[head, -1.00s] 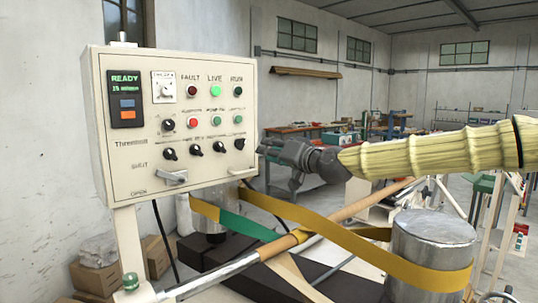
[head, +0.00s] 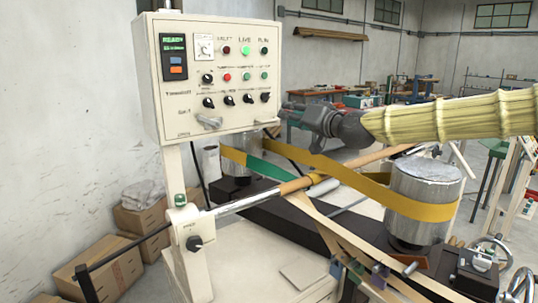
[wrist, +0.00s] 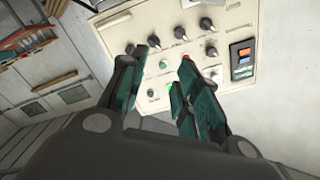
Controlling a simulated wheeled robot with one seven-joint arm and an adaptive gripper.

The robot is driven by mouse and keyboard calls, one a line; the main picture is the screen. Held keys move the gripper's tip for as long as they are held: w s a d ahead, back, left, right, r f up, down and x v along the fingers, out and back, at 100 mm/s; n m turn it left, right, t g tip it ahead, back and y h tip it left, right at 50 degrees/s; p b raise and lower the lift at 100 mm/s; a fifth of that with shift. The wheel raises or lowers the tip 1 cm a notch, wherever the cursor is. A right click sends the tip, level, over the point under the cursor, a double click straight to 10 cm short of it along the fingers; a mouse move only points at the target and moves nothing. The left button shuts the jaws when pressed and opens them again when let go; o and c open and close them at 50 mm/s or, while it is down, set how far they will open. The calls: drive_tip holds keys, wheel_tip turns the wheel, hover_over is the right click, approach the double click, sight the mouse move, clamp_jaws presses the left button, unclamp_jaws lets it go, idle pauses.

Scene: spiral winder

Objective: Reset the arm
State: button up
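My gripper (head: 300,113) is at the end of my yellow-sleeved arm, just right of the cream control panel (head: 215,118) in the head view. In the wrist view my gripper (wrist: 152,78) has its fingers spread apart with nothing between them, and the control panel (wrist: 232,20) lies beyond them, tilted. Whether the fingertips touch the panel cannot be told.
The winder stands below, with a yellow belt (head: 345,177) looped around metal drums (head: 425,190) and a roller bar crossing in front. Cardboard boxes (head: 95,270) lie at lower left. Handwheels (head: 520,285) are at lower right. Workbenches stand far behind.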

drive_tip(key=s+a+f+g+h, duration=0.1)
drive_tip(key=a+f+g+h, duration=0.15)
drive_tip(key=f, duration=2.15)
drive_tip(key=s+f+g+h, duration=0.15)
drive_tip(key=s+f, duration=0.45)
drive_tip(key=f, duration=0.7)
drive_tip(key=s+f+g, duration=0.3)
drive_tip(key=s+f, duration=0.4)
drive_tip(key=f, duration=0.6)
drive_tip(key=s+d+f+m+g+h, duration=0.15)
drive_tip(key=s+d+f, duration=0.25)
drive_tip(key=s+f, duration=0.55)
drive_tip(key=s+d+f+n+g+h, duration=0.1)
drive_tip(key=s+d+f+g+h, duration=0.15)
drive_tip(key=s+f, duration=0.75)
drive_tip(key=s+d+f+g, duration=0.1)
drive_tip(key=s+d, duration=0.3)
drive_tip(key=s, duration=0.3)
drive_tip(key=s+d+f+g+h, duration=0.1)
drive_tip(key=s+d, duration=0.3)
drive_tip(key=s, duration=0.4)
drive_tip(key=s+d+f+g+h, duration=0.1)
drive_tip(key=s+d+f, duration=0.2)
drive_tip(key=s, duration=0.4)
drive_tip(key=shift+s+d+f, duration=0.15)
drive_tip(key=shift+s+d, duration=0.25)
drive_tip(key=shift+d, duration=0.15)
